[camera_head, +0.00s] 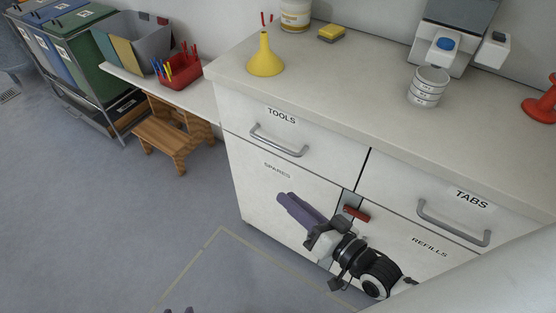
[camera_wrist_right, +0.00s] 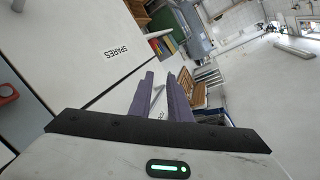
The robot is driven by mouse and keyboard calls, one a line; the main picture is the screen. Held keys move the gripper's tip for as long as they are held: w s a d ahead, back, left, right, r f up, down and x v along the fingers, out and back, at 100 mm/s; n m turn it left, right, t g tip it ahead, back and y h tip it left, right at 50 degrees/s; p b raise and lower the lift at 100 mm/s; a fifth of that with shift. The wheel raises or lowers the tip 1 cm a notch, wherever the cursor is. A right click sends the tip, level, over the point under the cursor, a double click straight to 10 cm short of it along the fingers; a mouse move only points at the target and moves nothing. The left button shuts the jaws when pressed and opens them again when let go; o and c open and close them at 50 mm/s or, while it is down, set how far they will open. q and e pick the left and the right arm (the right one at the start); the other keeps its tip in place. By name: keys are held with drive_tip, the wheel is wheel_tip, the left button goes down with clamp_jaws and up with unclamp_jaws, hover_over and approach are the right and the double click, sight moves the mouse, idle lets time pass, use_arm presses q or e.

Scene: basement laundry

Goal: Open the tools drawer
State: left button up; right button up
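The tools drawer (camera_head: 240,113) is at the upper left of the white cabinet, with a "TOOLS" label and a grey bar handle (camera_head: 278,141). Its front looks flush, so it appears shut. My right gripper (camera_head: 283,197) is below and apart from that handle, in front of the "SPARES" front (camera_head: 262,190). Its two purple fingers (camera_wrist_right: 167,75) are apart in the right wrist view, with nothing held between them. The "SPARES" label (camera_wrist_right: 118,52) shows upside down there. Only two separated purple tips of my left gripper (camera_head: 179,310) show at the bottom edge.
A "TABS" drawer (camera_head: 400,184) and a "REFILLS" front (camera_head: 405,235) are to the right. A red piece (camera_head: 357,213) sits on the cabinet near my right wrist. The counter holds a yellow funnel (camera_head: 265,57) and stacked tins (camera_head: 428,88). A wooden stool (camera_head: 168,133) stands left; floor is clear.

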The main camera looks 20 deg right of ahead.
sight(275, 144)
drive_tip(key=w+r+m+t+b, duration=0.1)
drive_tip(key=w, duration=0.3)
drive_tip(key=w+r+m+t+b, duration=0.1)
drive_tip(key=w+r+m, duration=0.1)
drive_tip(key=w, duration=0.2)
drive_tip(key=w+r+m+t+b, duration=0.1)
drive_tip(key=w+r+b, duration=0.1)
drive_tip(key=w, duration=0.2)
drive_tip(key=shift+w+d+r+t+y, duration=0.15)
drive_tip(key=shift+w+d+t+y, duration=0.15)
drive_tip(key=shift+d+t, duration=0.1)
drive_tip(key=shift+w+a+r, duration=0.1)
drive_tip(key=shift+w+a, duration=0.1)
drive_tip(key=shift+w, duration=0.3)
clamp_jaws()
